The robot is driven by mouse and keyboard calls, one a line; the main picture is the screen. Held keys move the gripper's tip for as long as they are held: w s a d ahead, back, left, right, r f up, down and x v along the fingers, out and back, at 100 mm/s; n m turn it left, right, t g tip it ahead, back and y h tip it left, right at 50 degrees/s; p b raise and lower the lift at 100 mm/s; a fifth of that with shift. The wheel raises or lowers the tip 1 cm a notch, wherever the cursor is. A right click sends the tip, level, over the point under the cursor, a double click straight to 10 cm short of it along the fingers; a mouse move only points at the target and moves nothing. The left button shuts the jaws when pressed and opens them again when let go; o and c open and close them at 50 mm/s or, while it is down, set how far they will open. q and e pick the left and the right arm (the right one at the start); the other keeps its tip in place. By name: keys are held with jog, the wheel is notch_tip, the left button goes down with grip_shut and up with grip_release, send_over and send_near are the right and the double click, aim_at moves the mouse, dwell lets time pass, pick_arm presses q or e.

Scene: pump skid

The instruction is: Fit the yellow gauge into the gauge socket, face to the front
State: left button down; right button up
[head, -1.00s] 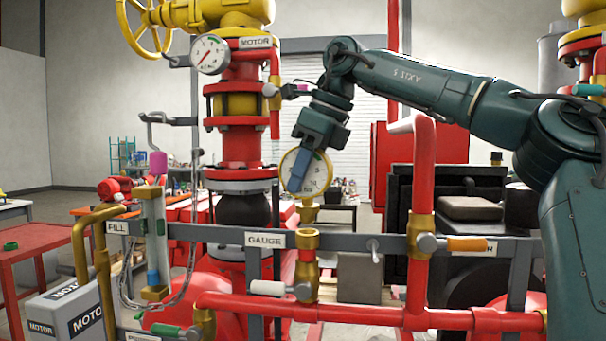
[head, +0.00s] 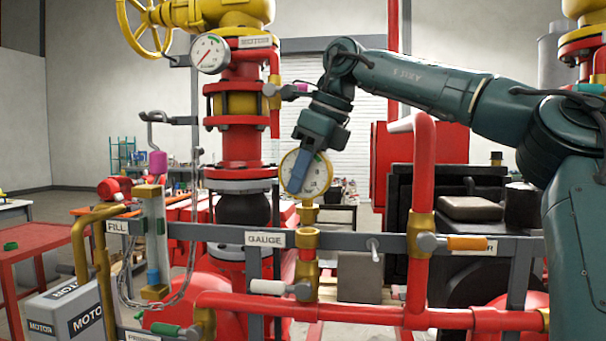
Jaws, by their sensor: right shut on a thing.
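The yellow gauge (head: 318,174) has a round white face turned toward me and a brass stem pointing down. My right gripper (head: 299,172) comes down from above and is shut on it, with a blue finger covering part of the face. The gauge socket (head: 307,240) is a brass fitting on the red pipe, right of the GAUGE label (head: 265,239). The stem is directly above the socket's mouth, very close to it. I cannot tell whether it touches or has entered. My left gripper is not in view.
A grey rail (head: 350,243) runs across beside the socket. A white-handled valve (head: 272,287) is below it. A red riser pipe (head: 424,165) stands to the right, and a red column with the motor gauge (head: 209,54) stands to the left.

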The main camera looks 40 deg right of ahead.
aim_at(303, 193)
jog(key=shift+f+b, duration=0.75)
jog(key=shift+f, duration=0.75)
jog(key=o, duration=1.2)
jog(key=p+v, duration=0.2)
jog(key=v, duration=0.9)
jog(key=shift+r, duration=0.15)
jog(key=shift+s+d+r, duration=0.1)
jog(key=shift+s+r, duration=0.05)
jog(key=shift+r, duration=0.15)
jog(key=shift+s+r, duration=0.25)
jog(key=shift+r, duration=0.35)
